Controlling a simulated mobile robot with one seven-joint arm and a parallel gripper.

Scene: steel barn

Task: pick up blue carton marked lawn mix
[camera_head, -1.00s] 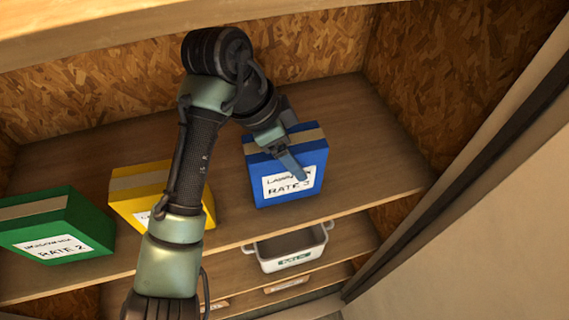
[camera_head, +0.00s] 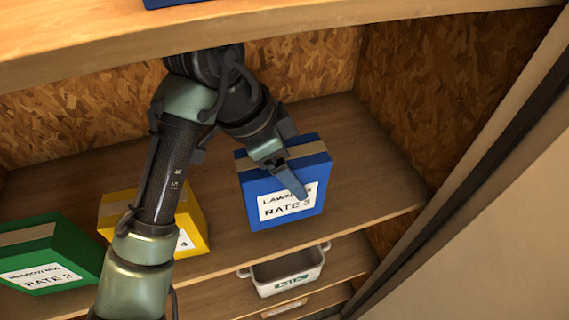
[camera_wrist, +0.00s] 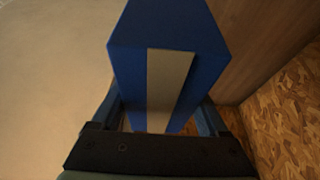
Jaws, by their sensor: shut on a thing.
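The blue carton (camera_head: 262,213) has a white label that reads LAWN, partly hidden by a finger, and RATE 3. It is upright at the right of the middle shelf in the head view. My gripper (camera_head: 295,180) reaches it from above and is shut on it, with one finger across the front face. In the wrist view the blue carton (camera_wrist: 205,35) fills the middle, with a tan strip along its top. The fingers of my gripper (camera_wrist: 160,115) are on both its sides. I cannot tell whether its base touches the shelf.
A yellow carton (camera_head: 194,218) and a green carton (camera_head: 75,253) stand left on the same shelf (camera_head: 365,195). A white bin (camera_head: 290,284) is on the shelf below. An upper shelf (camera_head: 290,30) overhangs the arm, and a side wall closes the right.

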